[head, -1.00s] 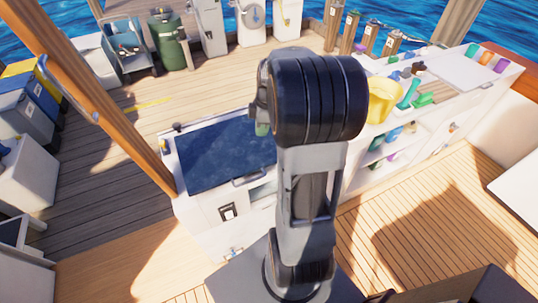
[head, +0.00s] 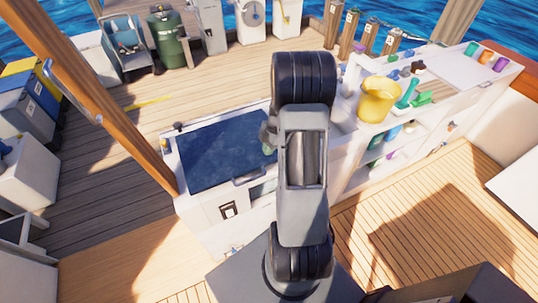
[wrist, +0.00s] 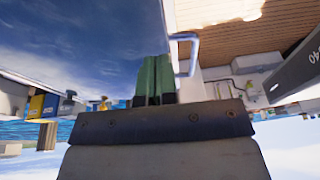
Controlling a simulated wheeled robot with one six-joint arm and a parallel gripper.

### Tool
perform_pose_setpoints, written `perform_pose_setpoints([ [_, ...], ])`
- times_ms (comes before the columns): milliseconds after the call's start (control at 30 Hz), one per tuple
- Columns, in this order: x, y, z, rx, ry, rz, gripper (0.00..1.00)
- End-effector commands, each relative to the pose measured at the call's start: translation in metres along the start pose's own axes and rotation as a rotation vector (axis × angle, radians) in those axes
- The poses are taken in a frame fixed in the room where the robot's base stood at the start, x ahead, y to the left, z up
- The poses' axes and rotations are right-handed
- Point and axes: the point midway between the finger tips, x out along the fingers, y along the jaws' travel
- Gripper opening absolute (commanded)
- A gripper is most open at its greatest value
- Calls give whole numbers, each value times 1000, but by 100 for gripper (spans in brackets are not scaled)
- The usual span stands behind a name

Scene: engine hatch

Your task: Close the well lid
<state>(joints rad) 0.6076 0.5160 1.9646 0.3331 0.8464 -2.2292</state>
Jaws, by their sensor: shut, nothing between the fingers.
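The well lid is a dark blue panel (head: 215,155) in the white counter, left of my arm in the head view. It looks about level with the counter top; I cannot tell whether it is fully seated. A handle (head: 248,177) is at its front edge. In the wrist view, which looks upside down, the lid surface (wrist: 75,35) fills the upper left and the handle (wrist: 185,50) is right of the fingers. My gripper (wrist: 153,72) has green fingers, shut and empty. In the head view my gripper (head: 268,148), partly hidden by my arm, is over the lid's right side.
A wooden post (head: 90,100) rises at the lid's left. Open deck lies behind the counter and at the front right.

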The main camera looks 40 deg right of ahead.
Motion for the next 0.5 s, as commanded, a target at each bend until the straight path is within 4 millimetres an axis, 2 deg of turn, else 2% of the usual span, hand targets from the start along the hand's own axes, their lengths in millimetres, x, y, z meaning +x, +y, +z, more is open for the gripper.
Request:
perform_pose_setpoints([
  [233,27,-3,8,0,1,-2,0],
  [500,37,-3,11,0,-1,-1,0],
])
